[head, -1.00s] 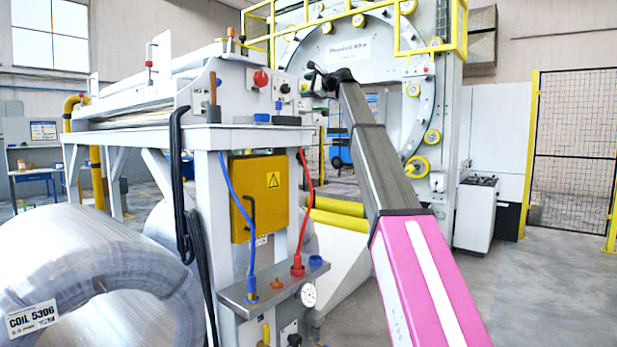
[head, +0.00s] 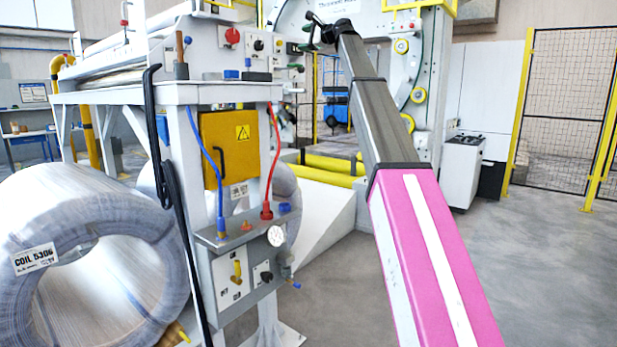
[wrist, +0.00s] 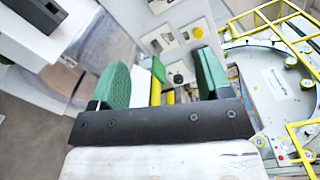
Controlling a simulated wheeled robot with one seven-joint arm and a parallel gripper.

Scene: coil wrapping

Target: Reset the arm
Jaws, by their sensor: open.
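My arm, pink near the body and dark grey further out, reaches up and away through the middle of the head view. My gripper (head: 316,32) is at its far end, small in that view, in front of the ring machine and right of the control panel. In the wrist view my gripper (wrist: 163,76) shows two green pads held wide apart on a black bar. Nothing is clamped between them. A small green piece and yellow bars show in the gap, beyond the bar.
A white machine frame with a yellow box (head: 224,150) and a gauge ledge stands left of my arm. A wrapped coil (head: 85,215) lies at the lower left. The large ring machine (head: 432,60) is behind. A mesh fence (head: 563,110) stands right; floor at lower right is clear.

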